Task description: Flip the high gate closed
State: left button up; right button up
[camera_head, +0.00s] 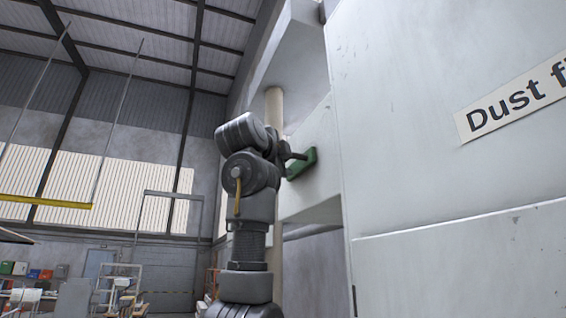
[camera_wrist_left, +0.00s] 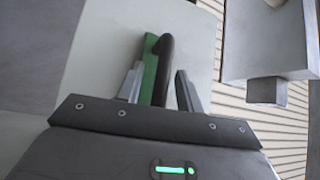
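The high gate's green plate (camera_head: 302,164) is on the pale machine wall in the head view, high up and right of my raised left arm. A dark handle stands out from it. In the left wrist view, the green plate (camera_wrist_left: 149,80) and black handle (camera_wrist_left: 164,58) lie between the two fingers of my left gripper (camera_wrist_left: 160,72). The fingers are apart, with a visible gap between the handle and the right finger. The left finger overlaps the green plate's edge; contact cannot be told. My wrist hides most of the gripper in the head view. My right gripper is not in view.
A large pale cabinet (camera_head: 420,130) with a dust label (camera_head: 515,98) fills the right side. A beige vertical pipe (camera_head: 274,105) stands behind my arm. Shelves and work items (camera_head: 120,285) are far off at lower left. Open air lies left of my arm.

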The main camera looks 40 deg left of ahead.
pick_arm(q)
jog(key=shift+s+d+f+b, duration=0.1)
jog(key=shift+s+f+b, duration=0.05)
jog(key=shift+s+b, duration=0.15)
jog(key=b+v, duration=0.5)
jog(key=v, duration=0.5)
jog(key=shift+b, duration=0.35)
